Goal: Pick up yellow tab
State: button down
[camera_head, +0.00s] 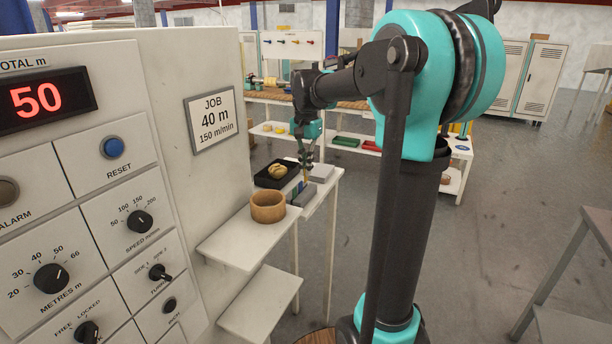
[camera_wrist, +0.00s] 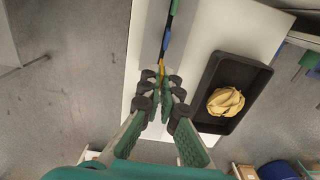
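The yellow tab (camera_wrist: 161,69) shows in the wrist view as a thin upright strip at the tips of my gripper (camera_wrist: 162,84). The gripper's fingers are close together, one on each side of the strip's near end. I cannot tell whether they touch it. In the head view, my gripper (camera_head: 305,163) points down over a small white table, and the yellow tab (camera_head: 305,176) shows just below the fingertips. A blue tab (camera_wrist: 167,40) and a green tab (camera_wrist: 174,7) lie in line beyond the yellow one.
A black tray (camera_wrist: 210,116) with a tan crumpled bundle (camera_wrist: 226,101) sits right of the fingers in the wrist view. A wooden bowl (camera_head: 268,207) stands on a white shelf nearer the control panel (camera_head: 90,200). Grey blocks (camera_head: 320,172) lie beside the gripper. Open floor is right.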

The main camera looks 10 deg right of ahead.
notch_tip(320, 180, up, 17)
dwell(1.1)
